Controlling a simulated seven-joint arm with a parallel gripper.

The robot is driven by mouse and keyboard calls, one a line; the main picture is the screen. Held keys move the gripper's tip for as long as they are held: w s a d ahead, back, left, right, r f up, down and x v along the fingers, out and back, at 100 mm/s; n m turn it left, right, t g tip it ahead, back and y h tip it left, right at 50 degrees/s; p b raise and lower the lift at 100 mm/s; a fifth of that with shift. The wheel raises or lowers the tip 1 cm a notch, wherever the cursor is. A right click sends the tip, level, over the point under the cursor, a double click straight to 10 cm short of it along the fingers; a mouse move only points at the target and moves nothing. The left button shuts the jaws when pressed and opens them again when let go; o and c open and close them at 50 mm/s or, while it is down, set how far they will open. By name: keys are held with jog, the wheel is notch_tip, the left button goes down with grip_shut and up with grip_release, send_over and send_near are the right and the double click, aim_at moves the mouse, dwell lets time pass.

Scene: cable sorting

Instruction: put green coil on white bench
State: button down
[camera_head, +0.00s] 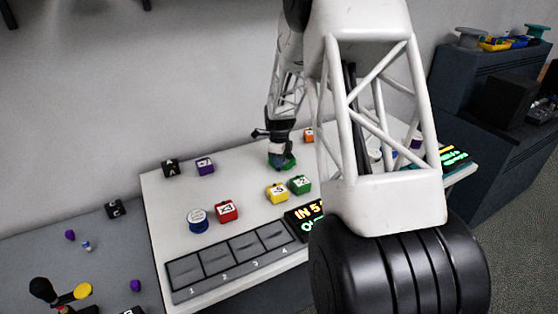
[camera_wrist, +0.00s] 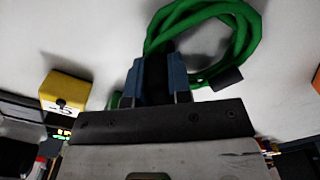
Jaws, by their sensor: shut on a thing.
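The green coil (camera_wrist: 232,45) is a looped green cable that fills the upper middle of the wrist view. My gripper (camera_wrist: 163,75) has its blue-grey fingers closed on the coil's near left side. In the head view the green coil (camera_head: 288,163) shows low beneath my gripper (camera_head: 280,150), at the white bench (camera_head: 165,230). The coil looks to be at or just above the bench surface; I cannot tell if it touches. Part of the coil is hidden behind the fingers.
A yellow block (camera_head: 277,193) and a green block (camera_head: 300,185) sit just in front of the coil. A red block (camera_head: 227,210), a blue spool (camera_head: 198,221), a purple block (camera_head: 205,166) and a black block (camera_head: 170,168) stand to the left. An orange block (camera_head: 308,135) is behind right.

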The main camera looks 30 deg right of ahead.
jog(key=shift+f, duration=0.15)
jog(key=c, duration=1.1)
grip_release()
jog(key=shift+o, duration=0.2)
notch_tip(320, 180, up, 12)
jog(key=shift+r, duration=0.2)
